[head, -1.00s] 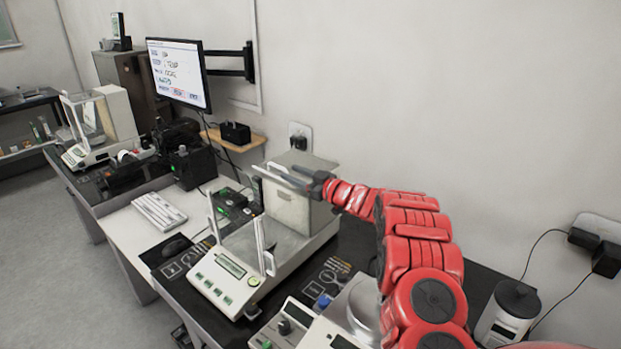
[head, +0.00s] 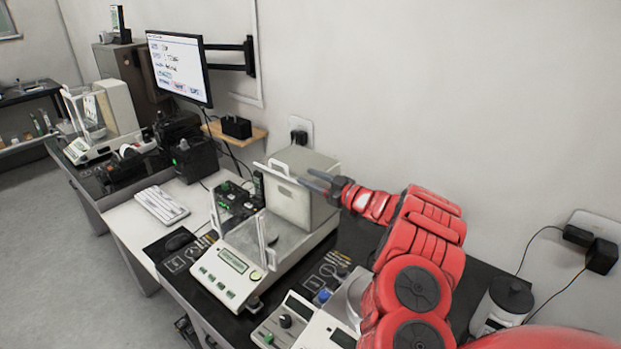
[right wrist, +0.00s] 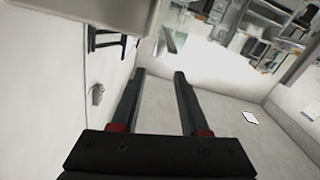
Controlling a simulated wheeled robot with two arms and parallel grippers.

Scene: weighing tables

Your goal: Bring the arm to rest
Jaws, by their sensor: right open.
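My right arm (head: 420,240) is red and reaches in from the lower right of the head view. My right gripper (head: 312,179) is open and empty, above the right side of the analytical balance (head: 232,262) and beside its tall rear housing (head: 300,200). In the right wrist view the two dark fingers (right wrist: 160,78) stand apart with nothing between them. I cannot tell from the head view whether the gripper touches the housing. My left gripper is not in view.
A second scale with knobs (head: 285,322) stands at the front, partly behind my arm. A keyboard (head: 161,204) and monitor (head: 180,68) are at left. The wall (head: 450,90) stands close behind the bench.

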